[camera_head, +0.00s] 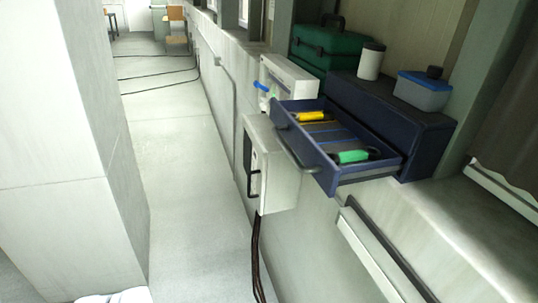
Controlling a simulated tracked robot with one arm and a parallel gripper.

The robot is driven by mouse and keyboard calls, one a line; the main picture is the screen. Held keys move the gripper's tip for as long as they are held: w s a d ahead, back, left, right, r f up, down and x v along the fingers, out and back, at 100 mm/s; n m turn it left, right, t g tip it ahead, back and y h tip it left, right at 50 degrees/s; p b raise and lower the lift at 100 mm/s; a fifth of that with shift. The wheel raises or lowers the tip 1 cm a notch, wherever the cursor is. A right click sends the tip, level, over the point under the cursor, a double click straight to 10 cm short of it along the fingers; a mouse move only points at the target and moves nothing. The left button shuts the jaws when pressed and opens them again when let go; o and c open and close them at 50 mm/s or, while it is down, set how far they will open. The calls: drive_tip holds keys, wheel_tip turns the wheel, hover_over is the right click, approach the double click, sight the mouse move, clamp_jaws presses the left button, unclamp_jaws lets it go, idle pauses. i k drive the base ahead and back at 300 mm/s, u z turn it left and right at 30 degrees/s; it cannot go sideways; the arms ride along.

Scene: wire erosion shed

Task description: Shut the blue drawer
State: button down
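The blue drawer (310,160) is pulled out of a dark blue cabinet (400,112) on the ledge at the right. It has a dark bar handle (295,150) on its front. Inside lie a yellow-handled tool (312,117) and a green-handled tool (352,156). My gripper's fingers do not show in this view. A small white rounded shape at the bottom left edge is cut off, and I cannot tell what it is.
A green case (325,48) is behind. A grey box (270,170) with a black handle is below the drawer. A pale pillar (70,150) stands left; the floor (185,170) between is clear.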

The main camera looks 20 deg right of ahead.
sight(310, 140)
drive_tip(key=z, duration=0.1)
drive_tip(key=i, duration=0.9)
drive_tip(key=z, duration=0.5)
